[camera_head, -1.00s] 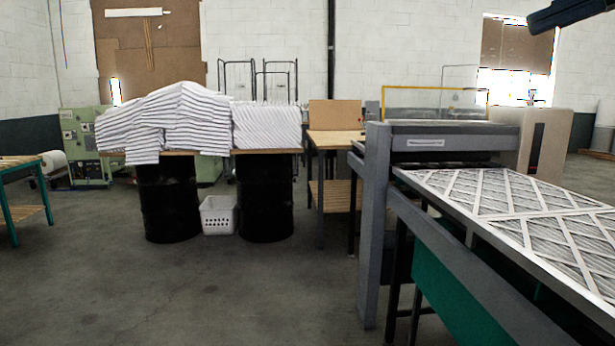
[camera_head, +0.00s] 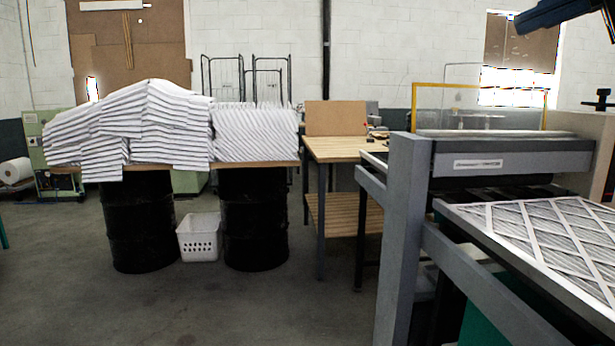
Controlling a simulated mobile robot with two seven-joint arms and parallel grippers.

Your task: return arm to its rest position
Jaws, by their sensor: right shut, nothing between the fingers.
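My right gripper (camera_head: 522,22) shows as a dark blue-black shape at the top right edge, high in front of the wall and bright window. It is shut and empty, touching nothing in view. The rest of my right arm runs out of the picture at the top right. My left gripper and arm are not in view.
A grey-framed machine (camera_head: 405,240) with white pleated filters (camera_head: 540,235) fills the right. A wooden workbench (camera_head: 345,148) stands left of it. Further left, white stacks (camera_head: 150,125) rest on a board over black drums (camera_head: 140,220). A white basket (camera_head: 198,238) sits between them. Open floor lies in front.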

